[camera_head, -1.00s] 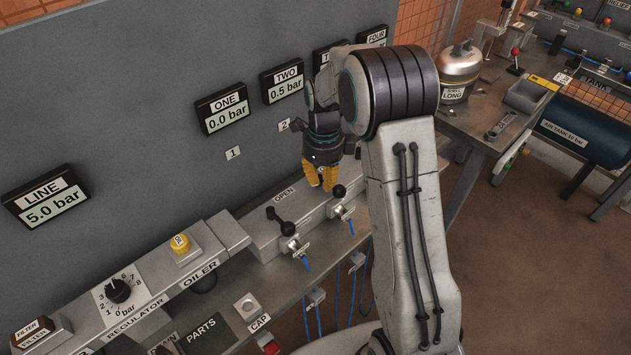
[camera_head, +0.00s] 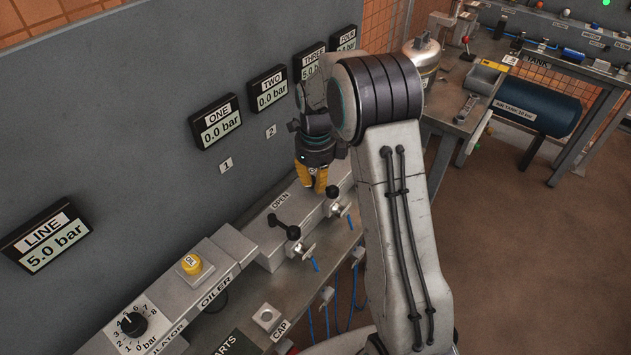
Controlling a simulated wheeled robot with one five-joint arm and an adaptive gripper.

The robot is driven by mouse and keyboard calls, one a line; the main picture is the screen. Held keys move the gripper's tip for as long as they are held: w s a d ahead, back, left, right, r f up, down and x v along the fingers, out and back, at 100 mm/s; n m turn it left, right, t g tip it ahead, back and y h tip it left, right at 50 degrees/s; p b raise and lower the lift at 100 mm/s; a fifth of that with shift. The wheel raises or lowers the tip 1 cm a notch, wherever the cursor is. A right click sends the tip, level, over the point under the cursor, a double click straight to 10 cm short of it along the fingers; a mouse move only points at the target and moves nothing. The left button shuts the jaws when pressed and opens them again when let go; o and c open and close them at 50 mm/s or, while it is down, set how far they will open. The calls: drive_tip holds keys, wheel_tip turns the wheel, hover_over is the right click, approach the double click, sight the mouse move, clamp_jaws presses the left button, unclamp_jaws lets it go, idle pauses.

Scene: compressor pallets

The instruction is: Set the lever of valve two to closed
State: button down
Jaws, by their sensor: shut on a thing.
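The lever of valve two (camera_head: 332,192) shows as a black hub on the grey valve block, just right of my gripper's fingertips. My gripper (camera_head: 317,181) has yellow fingers pointing down, shut on the lever's handle end, which they hide. The display marked TWO (camera_head: 269,90) reads 0.0 bar. The wall label "2" (camera_head: 271,131) is below it. The lever's exact angle is hard to tell behind the fingers.
Valve one's black lever (camera_head: 284,226) stands close by on the left, its knob toward the wall. The ONE display (camera_head: 217,123) reads 0.0 bar, THREE (camera_head: 314,66) 5.0 bar, and LINE (camera_head: 45,240) 5.0 bar. A side table (camera_head: 462,115) stands at the right.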

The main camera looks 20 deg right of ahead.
drive_tip(key=shift+w+d, duration=0.2)
drive_tip(key=shift+w, duration=0.05)
drive_tip(key=c, duration=1.4)
unclamp_jaws()
drive_tip(key=shift+d, duration=0.1)
drive_tip(key=shift+o, duration=1.2)
drive_tip(key=shift+w+f, duration=0.1)
wheel_tip(320, 180, up, 12)
